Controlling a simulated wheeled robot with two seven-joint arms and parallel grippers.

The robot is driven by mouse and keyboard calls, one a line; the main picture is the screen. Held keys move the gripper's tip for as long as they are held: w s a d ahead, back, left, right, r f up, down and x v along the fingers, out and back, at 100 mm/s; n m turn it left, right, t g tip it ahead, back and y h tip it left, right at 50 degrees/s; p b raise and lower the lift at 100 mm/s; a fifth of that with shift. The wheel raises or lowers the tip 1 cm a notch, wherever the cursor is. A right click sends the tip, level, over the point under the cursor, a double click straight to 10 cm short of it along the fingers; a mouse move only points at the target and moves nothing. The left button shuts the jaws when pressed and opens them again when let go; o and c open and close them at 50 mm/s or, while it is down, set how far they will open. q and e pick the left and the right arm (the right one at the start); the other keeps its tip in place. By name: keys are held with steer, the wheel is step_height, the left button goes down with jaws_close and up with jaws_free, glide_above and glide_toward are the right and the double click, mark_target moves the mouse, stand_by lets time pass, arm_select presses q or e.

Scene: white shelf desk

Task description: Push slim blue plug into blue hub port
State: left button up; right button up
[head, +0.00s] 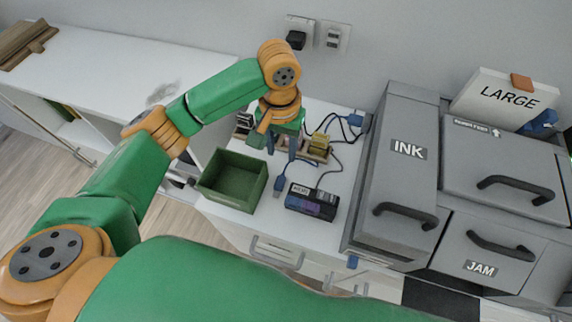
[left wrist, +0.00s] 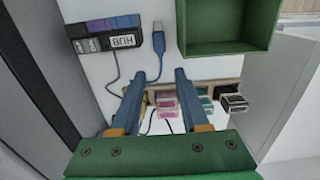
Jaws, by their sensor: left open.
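A slim blue plug (head: 257,193) on a dark cable lies on the white desk, left of the hub. The plug also shows in the left wrist view (left wrist: 158,38), above the fingertips. The dark hub (head: 311,203) has a purple and blue side and a white label. The hub shows at top left in the left wrist view (left wrist: 104,33); its individual ports are too small to tell. My left gripper (head: 282,153) is open and empty, behind the plug and hub. Its two blue fingers (left wrist: 160,76) are apart, with desk visible between them. My right gripper is not in view.
A green open bin (head: 232,180) stands left of the plug. A wooden rack (head: 314,152) with several coloured plugs and cables lies near my left gripper. Another blue plug (head: 356,119) lies farther back. Grey INK (head: 395,165) and JAM (head: 484,262) cabinets block the right side.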

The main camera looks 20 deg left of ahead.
arm_select(q)
steer(key=f, duration=0.1)
glide_above(281, 178)
steer(key=f, duration=0.4)
steer(key=shift+s+f+b, duration=0.1)
steer(key=shift+s+b, duration=0.25)
steer(key=f, duration=0.6)
steer(key=shift+w, duration=0.35)
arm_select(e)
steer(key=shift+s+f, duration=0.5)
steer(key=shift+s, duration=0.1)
arm_select(q)
steer(key=shift+c, duration=0.2)
jaws_close()
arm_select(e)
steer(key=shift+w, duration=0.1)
